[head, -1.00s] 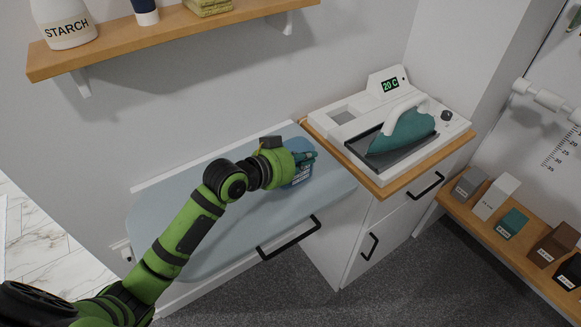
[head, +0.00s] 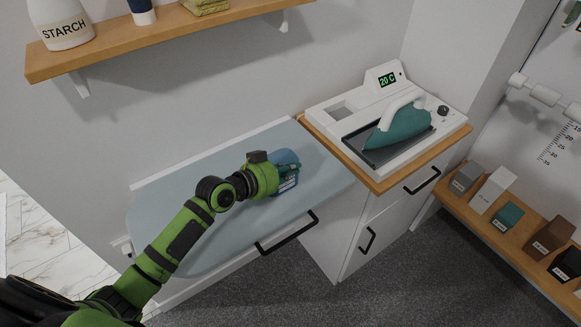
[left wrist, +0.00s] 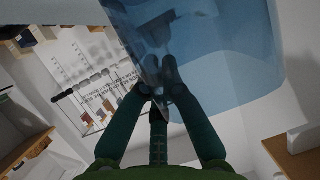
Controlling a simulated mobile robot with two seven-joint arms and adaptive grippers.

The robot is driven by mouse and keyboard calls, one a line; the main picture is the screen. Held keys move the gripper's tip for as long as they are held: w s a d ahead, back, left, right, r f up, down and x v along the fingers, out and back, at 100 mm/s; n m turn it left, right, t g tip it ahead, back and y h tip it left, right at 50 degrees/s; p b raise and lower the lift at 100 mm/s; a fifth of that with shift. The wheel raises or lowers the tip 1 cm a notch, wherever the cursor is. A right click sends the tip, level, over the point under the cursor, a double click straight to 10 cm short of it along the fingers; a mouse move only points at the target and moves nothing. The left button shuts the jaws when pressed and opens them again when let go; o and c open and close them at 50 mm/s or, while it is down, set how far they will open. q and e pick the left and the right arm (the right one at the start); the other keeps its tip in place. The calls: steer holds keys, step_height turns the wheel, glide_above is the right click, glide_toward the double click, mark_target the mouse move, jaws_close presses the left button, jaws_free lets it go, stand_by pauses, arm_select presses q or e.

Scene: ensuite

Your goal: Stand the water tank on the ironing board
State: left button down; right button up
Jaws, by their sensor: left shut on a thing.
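The water tank (head: 288,162) is a translucent blue container with a label on its near side. It shows over the right part of the light blue ironing board (head: 190,210), and whether its base touches the board cannot be told. My left gripper (head: 276,178) is shut on the tank from the left, and its wrist hides part of it. In the left wrist view the tank (left wrist: 215,50) fills the upper middle, with the green fingers (left wrist: 160,85) closed on its edge. My right gripper is not in view.
A teal iron (head: 400,128) rests on its white station (head: 455,125) on a wooden-topped cabinet, right of the board. A wall shelf (head: 165,40) with a starch bottle (head: 62,22) is above. A low shelf (head: 515,258) with several boxes is at right. The board's left part is clear.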

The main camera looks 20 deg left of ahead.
arm_select(q)
steer(key=c, duration=1.4)
jaws_free()
steer(key=shift+r+p, duration=0.25)
steer(key=shift+p, duration=0.05)
steer(key=shift+b+v, duration=1.35)
steer(key=shift+v, duration=4.6)
steer(key=shift+f, duration=0.1)
